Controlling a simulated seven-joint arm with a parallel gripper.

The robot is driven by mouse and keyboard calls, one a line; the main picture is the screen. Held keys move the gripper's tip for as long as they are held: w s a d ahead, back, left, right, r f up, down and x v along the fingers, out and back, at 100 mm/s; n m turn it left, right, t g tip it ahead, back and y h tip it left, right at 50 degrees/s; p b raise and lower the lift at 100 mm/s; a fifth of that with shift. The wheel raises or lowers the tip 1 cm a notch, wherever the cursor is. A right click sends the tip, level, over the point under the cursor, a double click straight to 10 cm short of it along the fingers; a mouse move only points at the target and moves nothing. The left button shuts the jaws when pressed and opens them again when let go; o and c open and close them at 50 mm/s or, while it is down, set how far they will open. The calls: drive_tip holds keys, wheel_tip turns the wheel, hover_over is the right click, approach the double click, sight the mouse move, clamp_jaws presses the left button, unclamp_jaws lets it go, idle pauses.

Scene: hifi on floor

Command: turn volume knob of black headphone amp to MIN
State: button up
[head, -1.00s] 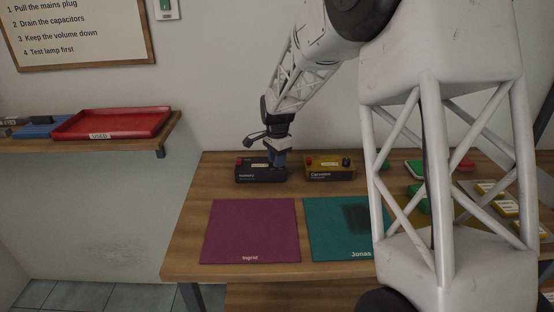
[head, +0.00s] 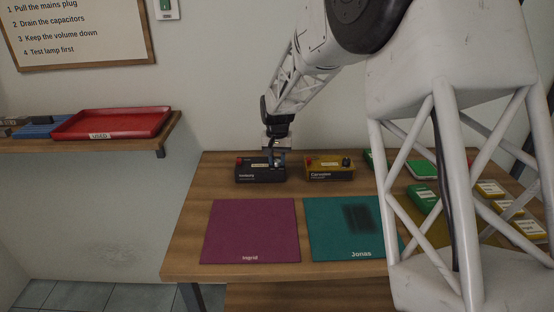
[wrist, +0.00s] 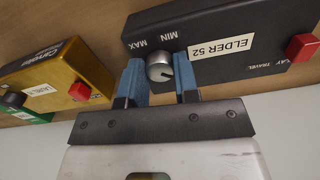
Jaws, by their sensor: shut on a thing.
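The black headphone amp (head: 258,174) stands at the back of the table, left of a yellow amp. In the wrist view the black amp (wrist: 255,25) bears a white "ELDER 52" label and a red button (wrist: 302,47). Its round grey volume knob (wrist: 159,66) sits by the printed words MIN and MAX. My gripper (wrist: 160,77) is shut on the knob, one blue finger on each side. A dark mark on the knob appears to point away from both words. In the head view my gripper (head: 277,158) is over the right part of the black amp and hides the knob.
The yellow amp (head: 330,175) stands just right, with its own knob and red button; it also shows in the wrist view (wrist: 62,75). A purple mat (head: 250,230) and a teal mat (head: 325,240) lie in front. A red tray (head: 113,123) is on the left shelf.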

sight(277, 160)
drive_tip(key=n, duration=0.3)
drive_tip(key=shift+n, duration=0.4)
drive_tip(key=n, duration=0.3)
drive_tip(key=shift+n, duration=0.3)
drive_tip(key=n, duration=0.6)
drive_tip(key=shift+n, duration=0.3)
drive_tip(key=o, duration=0.9)
drive_tip(key=shift+o, duration=0.2)
drive_tip(key=shift+r, duration=0.1)
drive_tip(key=shift+r, duration=3.85)
